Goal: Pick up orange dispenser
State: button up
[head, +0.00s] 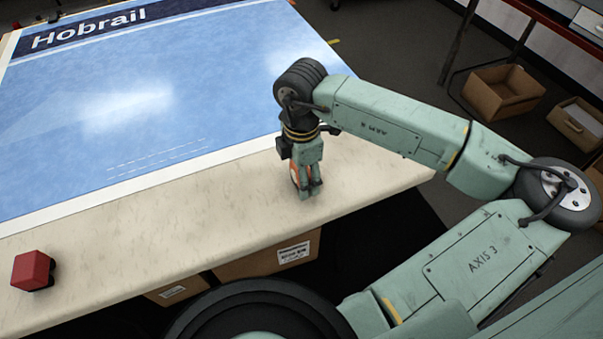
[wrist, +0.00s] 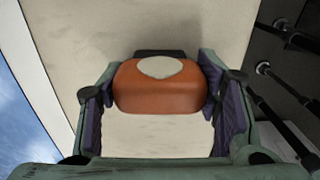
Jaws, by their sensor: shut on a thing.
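The orange dispenser (wrist: 160,92) has a pale oval patch on its upper face and a dark strip behind it. It sits between the two fingers of my gripper (wrist: 160,100) in the wrist view, with the padded fingers against its left and right sides. In the head view my gripper (head: 306,188) points down at the table's front edge area, shut on the dispenser. Only a sliver of the orange dispenser (head: 294,175) shows there, the rest hidden by the fingers. I cannot tell whether it touches the tabletop.
The beige table (head: 110,221) carries a large blue sheet (head: 150,90) marked "Hobrail". A red block (head: 33,270) sits at the front left. Cardboard boxes (head: 268,257) stand under the table. More boxes (head: 503,93) are on the floor at right. The tabletop between block and gripper is clear.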

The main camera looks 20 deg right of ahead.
jog(key=c, duration=0.3)
notch_tip(320, 180, up, 10)
jog(key=shift+r+b, duration=0.1)
jog(key=shift+b, duration=1.15)
jog(key=o, duration=0.7)
jog(key=shift+c, duration=0.2)
jog(key=c, duration=0.5)
